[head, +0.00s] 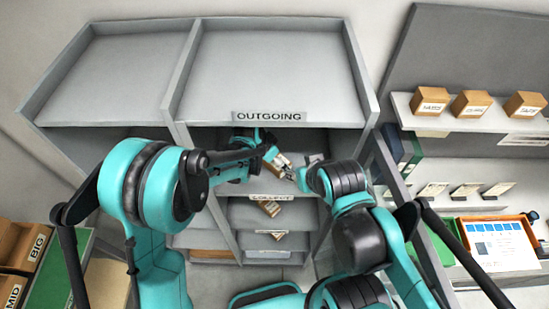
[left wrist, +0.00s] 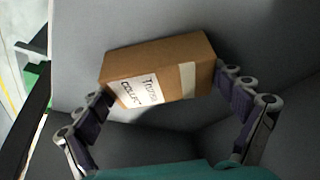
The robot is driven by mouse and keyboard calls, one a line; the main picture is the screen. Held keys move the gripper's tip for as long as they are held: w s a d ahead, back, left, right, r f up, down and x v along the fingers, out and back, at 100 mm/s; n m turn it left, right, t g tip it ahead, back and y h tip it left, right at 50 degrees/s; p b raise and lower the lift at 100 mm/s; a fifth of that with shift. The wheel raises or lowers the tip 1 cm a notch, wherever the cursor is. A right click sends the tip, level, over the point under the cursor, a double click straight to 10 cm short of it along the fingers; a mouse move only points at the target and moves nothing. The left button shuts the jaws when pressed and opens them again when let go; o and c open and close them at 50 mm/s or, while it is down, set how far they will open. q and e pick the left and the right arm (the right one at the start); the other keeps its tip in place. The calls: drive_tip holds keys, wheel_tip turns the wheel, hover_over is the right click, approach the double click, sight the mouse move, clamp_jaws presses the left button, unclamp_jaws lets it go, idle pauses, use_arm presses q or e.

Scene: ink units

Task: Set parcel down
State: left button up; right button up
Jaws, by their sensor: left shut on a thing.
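The parcel (left wrist: 160,72) is a brown cardboard box with a pale tape strip and a white label ending in "COLLECT". In the left wrist view it sits between the fingers of my left gripper (left wrist: 165,105), which is shut on it. In the head view my left gripper (head: 268,152) is at the opening under the "OUTGOING" sign (head: 268,116), above the "COLLECT" shelf label (head: 271,197). The parcel is mostly hidden there by my arms. My right gripper (head: 300,176) is close by on the right; its fingers are too small to read.
Small parcels lie in the lower compartments (head: 270,208). Grey dividers flank the opening. A shelf (head: 455,118) with several boxes stands at right, above an orange tray (head: 497,243). Boxes labelled "BIG" (head: 38,247) and "MID" stand at lower left.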

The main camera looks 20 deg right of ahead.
use_arm(q)
drive_tip(key=shift+s, duration=0.1)
drive_tip(key=o, duration=0.9)
drive_tip(key=shift+f, duration=0.15)
drive_tip(key=shift+o, duration=0.4)
drive_tip(key=shift+r, duration=0.45)
drive_tip(key=v, duration=0.2)
drive_tip(key=shift+a+r, duration=0.2)
drive_tip(key=s+a+b, duration=0.1)
drive_tip(key=s+a, duration=0.1)
drive_tip(key=a, duration=0.1)
drive_tip(key=s+a+b, duration=0.1)
drive_tip(key=s+a, duration=0.1)
drive_tip(key=a, duration=0.2)
drive_tip(key=s+a+b, duration=0.1)
drive_tip(key=s+a, duration=0.1)
drive_tip(key=a, duration=0.1)
drive_tip(key=shift+a, duration=0.25)
